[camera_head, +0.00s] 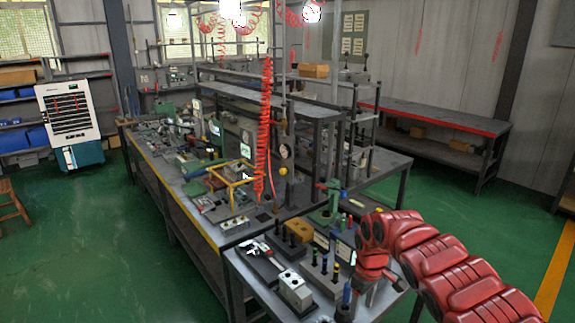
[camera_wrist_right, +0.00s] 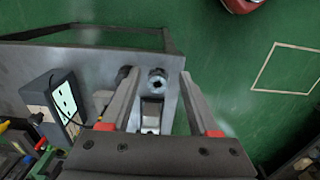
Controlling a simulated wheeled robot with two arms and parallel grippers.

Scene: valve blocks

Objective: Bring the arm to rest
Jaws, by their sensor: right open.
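My right arm is red and comes in from the right in the head view. Its wrist bends down over the near end of the workbench, and the gripper (camera_head: 358,297) hangs low by the bench's right side. In the right wrist view my right gripper (camera_wrist_right: 163,100) is open, with its two grey fingers apart. A round metal fitting with a dark hole (camera_wrist_right: 157,82) shows between the fingers, over the bench edge. I cannot tell whether it touches them. My left gripper is not in view.
A silver valve block (camera_head: 295,291) stands on the near bench, with several small-handled tools in a rack (camera_head: 318,277) beside it. Another metal block (camera_head: 235,224) lies on the long bench (camera_head: 180,205). Green floor (camera_head: 90,250) is open at left.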

